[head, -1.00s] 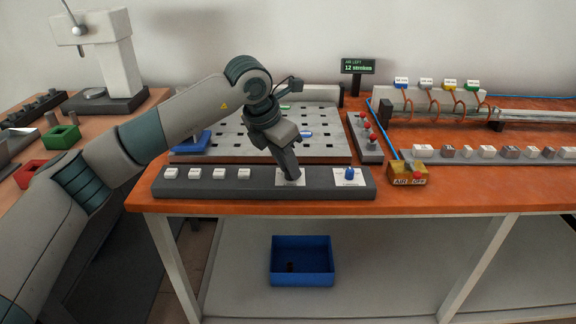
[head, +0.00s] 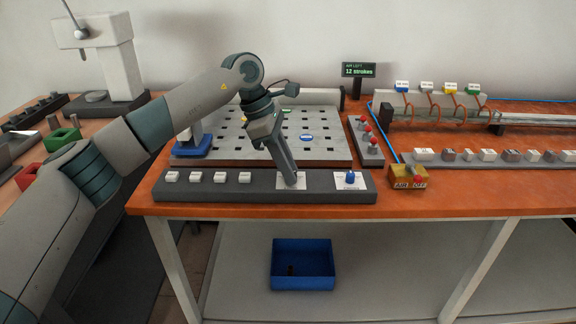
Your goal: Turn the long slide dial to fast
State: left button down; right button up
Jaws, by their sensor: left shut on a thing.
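A long grey control panel (head: 265,188) lies along the front edge of the orange table. Several white labelled switches (head: 209,177) sit on its left part. A blue dial (head: 350,177) stands on a white plate at its right end. My left gripper (head: 291,181) points down onto another white plate left of the blue dial. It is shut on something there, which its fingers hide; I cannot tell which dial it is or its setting. My right gripper is not in view.
A perforated grey plate (head: 262,146) lies behind the panel, with a blue block (head: 193,149) at its left. Red-knobbed controls (head: 366,137) and a yellow air-off box (head: 407,177) stand to the right. A blue bin (head: 303,265) sits on the lower shelf.

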pick_arm(q)
jog(key=shift+w+m+g, duration=0.1)
jog(key=shift+m+g, duration=0.2)
jog(key=shift+m, duration=0.5)
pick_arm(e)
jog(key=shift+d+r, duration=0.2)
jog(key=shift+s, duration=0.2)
pick_arm(q)
jog(key=c, duration=1.6)
grip_release()
jog(key=shift+o, duration=0.2)
jog(key=v, duration=1.7)
jog(key=shift+w+r+p, duration=0.2)
jog(key=shift+r+p, duration=0.05)
jog(key=shift+p, duration=0.15)
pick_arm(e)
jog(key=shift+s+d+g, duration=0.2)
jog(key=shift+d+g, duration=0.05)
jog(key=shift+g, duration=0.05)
